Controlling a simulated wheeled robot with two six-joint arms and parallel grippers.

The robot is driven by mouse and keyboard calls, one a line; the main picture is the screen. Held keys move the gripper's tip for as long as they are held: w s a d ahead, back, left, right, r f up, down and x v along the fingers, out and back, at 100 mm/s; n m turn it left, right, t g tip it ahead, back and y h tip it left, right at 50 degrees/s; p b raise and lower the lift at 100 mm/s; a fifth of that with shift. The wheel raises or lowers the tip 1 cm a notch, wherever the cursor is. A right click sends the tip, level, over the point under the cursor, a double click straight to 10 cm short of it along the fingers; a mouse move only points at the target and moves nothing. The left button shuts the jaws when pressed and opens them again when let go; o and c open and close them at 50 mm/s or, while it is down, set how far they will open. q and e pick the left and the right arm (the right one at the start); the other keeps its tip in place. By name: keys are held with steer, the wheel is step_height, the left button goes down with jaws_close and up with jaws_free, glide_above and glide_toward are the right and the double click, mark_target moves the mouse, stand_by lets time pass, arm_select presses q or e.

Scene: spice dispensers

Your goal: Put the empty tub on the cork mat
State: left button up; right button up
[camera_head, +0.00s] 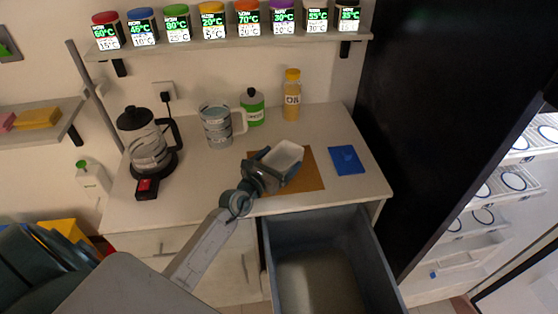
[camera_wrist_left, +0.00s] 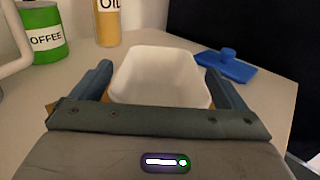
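The white empty tub (camera_head: 284,154) is between the fingers of my left gripper (camera_head: 273,165), over the back part of the brown cork mat (camera_head: 303,180). In the left wrist view the tub (camera_wrist_left: 158,75) is upright, open at the top and empty inside. The left gripper's fingers (camera_wrist_left: 158,92) lie close along both its sides, seemingly gripping it. The gripper hides the tub's underside, so I cannot tell whether it rests on the mat or is held just above. My right gripper is not in view.
A blue flat object (camera_head: 346,160) lies right of the mat. Behind stand an oil bottle (camera_head: 292,95), a green coffee container (camera_head: 252,107) and a glass jug (camera_head: 217,125). A kettle (camera_head: 146,145) stands left. An open drawer (camera_head: 318,270) is below the counter's front edge.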

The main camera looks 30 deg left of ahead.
arm_select(q)
steer(key=shift+r, duration=0.15)
steer(key=shift+s, duration=0.2)
steer(key=s, duration=0.3)
steer(key=s+a+p, duration=0.1)
steer(key=s, duration=0.7)
steer(key=shift+a+p, duration=0.3)
steer(key=shift+p, duration=0.05)
steer(key=shift+s, duration=0.3)
steer(key=shift+r, duration=0.1)
